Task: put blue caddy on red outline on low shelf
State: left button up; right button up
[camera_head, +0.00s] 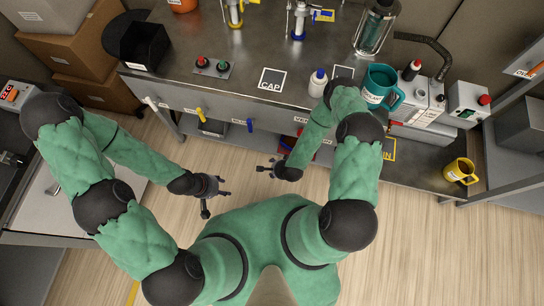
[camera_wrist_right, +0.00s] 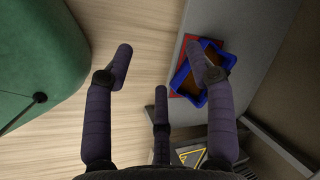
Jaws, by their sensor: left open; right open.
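The blue caddy (camera_wrist_right: 232,60) is an open box with a brown inside, on the grey low shelf (camera_wrist_right: 192,20) in the right wrist view. One finger of my right gripper (camera_wrist_right: 160,65) hides part of the caddy. That gripper is open and empty, apart from the caddy; in the head view it (camera_head: 268,167) is in front of the bench. My left gripper (camera_head: 215,200) is open and empty over the floor, farther left.
The bench drawer front (camera_head: 225,103) with coloured handles stands above the low shelf. A teal mug (camera_head: 380,88) and a white bottle (camera_head: 317,82) stand on the bench. A yellow mug (camera_head: 461,171) is at the right. Floor between the grippers is clear.

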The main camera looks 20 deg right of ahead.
jog(key=s+a+r+n+g, duration=0.1)
jog(key=s+r+n, duration=0.1)
jog(key=r+n, duration=0.2)
jog(key=s+a+r+n+g+y, duration=0.1)
jog(key=s+r+n+g, duration=0.1)
jog(key=r, duration=0.6)
jog(key=s+a+r+n+g+y, duration=0.1)
jog(key=s+a+r+n, duration=0.1)
jog(key=r+n, duration=0.4)
jog(key=shift+s+r+g, duration=0.3)
jog(key=shift+s+r, duration=0.2)
jog(key=shift+s, duration=0.25)
jog(key=shift+r+p, duration=0.7)
jog(key=shift+p, duration=0.05)
